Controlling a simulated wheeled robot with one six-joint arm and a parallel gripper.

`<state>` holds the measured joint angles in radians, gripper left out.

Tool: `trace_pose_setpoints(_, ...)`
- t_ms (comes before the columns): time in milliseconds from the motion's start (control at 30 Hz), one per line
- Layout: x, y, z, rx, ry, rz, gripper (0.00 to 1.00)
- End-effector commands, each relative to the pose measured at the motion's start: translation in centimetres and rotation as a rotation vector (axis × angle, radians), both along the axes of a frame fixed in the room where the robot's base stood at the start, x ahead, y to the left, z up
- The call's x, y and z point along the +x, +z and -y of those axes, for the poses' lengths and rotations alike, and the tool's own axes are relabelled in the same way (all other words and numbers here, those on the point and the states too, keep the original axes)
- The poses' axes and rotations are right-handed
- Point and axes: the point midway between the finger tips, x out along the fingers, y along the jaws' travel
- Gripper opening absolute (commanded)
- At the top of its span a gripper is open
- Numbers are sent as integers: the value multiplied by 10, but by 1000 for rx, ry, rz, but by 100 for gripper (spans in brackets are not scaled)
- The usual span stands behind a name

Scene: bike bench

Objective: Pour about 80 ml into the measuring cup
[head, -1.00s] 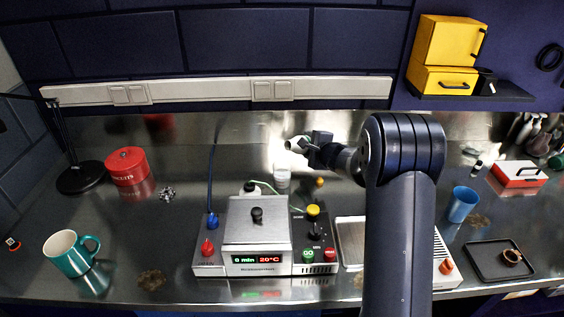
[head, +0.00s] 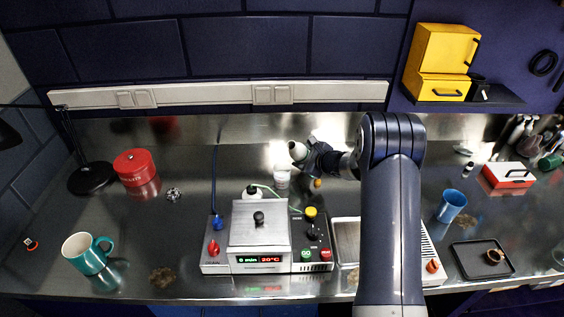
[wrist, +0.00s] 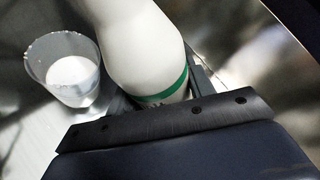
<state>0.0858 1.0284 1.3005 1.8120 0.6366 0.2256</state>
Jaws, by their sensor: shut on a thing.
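My gripper (head: 312,160) is shut on a white bottle (head: 298,151), above the back of the bench. In the wrist view the bottle (wrist: 140,45) has a green band near my jaws; its mouth is out of frame. In the head view the bottle is tilted, its mouth end up and left. The clear measuring cup (head: 282,178) stands upright on the bench below and slightly left of the bottle. In the wrist view the cup (wrist: 48,62) is left of the bottle, with white in its lower part. I see no stream between them; the level is unreadable.
A heater unit with a lidded metal box (head: 259,222) stands in front of the cup, with a small white bottle (head: 252,192) behind it. A teal mug (head: 88,252), red tin (head: 133,166) and blue cup (head: 451,205) stand farther out.

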Motion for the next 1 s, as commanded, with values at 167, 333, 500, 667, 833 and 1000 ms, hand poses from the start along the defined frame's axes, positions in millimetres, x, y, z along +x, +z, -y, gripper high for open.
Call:
trace_pose_setpoints(167, 3, 5, 4, 87, -2, -66, 23)
trace_pose_setpoints(333, 4, 1, 6, 163, 0, -124, 23)
trace_pose_setpoints(500, 6, 1, 8, 247, -1, -187, 23)
trace_pose_setpoints(667, 7, 0, 9, 333, -1, -252, 23)
trace_pose_setpoints(833, 7, -2, 10, 414, -1, -315, 23)
trace_pose_setpoints(1000, 8, -3, 10, 472, -1, -358, 23)
